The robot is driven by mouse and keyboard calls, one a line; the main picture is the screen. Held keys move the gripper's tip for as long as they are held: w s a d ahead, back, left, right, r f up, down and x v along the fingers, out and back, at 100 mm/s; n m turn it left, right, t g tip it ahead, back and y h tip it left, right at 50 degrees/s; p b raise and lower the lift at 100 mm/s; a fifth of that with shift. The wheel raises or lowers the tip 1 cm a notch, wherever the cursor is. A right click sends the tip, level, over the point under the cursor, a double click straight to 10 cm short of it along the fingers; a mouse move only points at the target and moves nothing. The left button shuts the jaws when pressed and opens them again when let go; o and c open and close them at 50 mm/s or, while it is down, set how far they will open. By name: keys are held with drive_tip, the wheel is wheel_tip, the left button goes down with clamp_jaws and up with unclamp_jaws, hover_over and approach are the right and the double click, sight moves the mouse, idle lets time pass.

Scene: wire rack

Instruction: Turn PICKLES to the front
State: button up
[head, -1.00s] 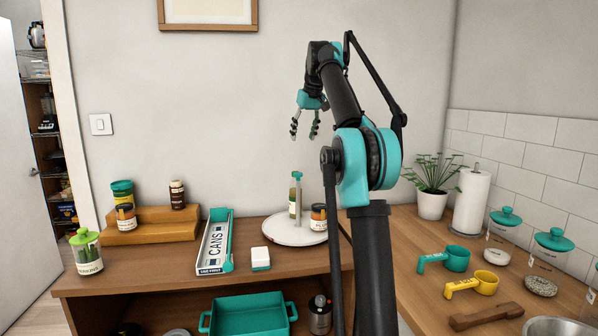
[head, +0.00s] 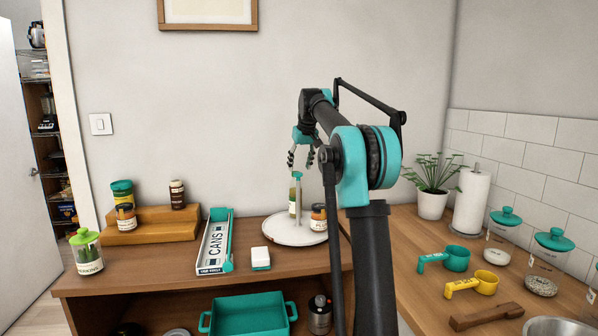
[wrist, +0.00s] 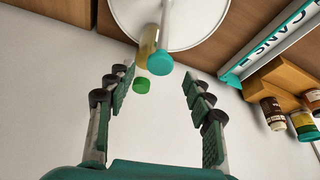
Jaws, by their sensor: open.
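A white round turntable (head: 284,236) stands on the wooden counter, with an upright teal-capped post (head: 298,190) on it. A slim yellow-green jar (head: 292,203) is partly behind the post. Its green lid (wrist: 142,86) and the post's teal cap (wrist: 160,63) show in the wrist view. An orange-brown jar (head: 319,218) stands at the turntable's right side. I cannot read which jar says PICKLES. My gripper (head: 301,162) is open and empty, just above the post. In the wrist view its fingers (wrist: 156,78) spread either side of the cap and lid.
Left of the turntable are a white-and-teal box (head: 260,258), a CANS tray (head: 214,245) and a wooden step (head: 160,225) with jars. A green-lidded jar (head: 87,252) stands far left. A teal bin (head: 248,312) is on the shelf below. The wall is close behind.

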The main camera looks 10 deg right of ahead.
sight(299, 174)
drive_tip(key=shift+x, duration=1.55)
clamp_jaws()
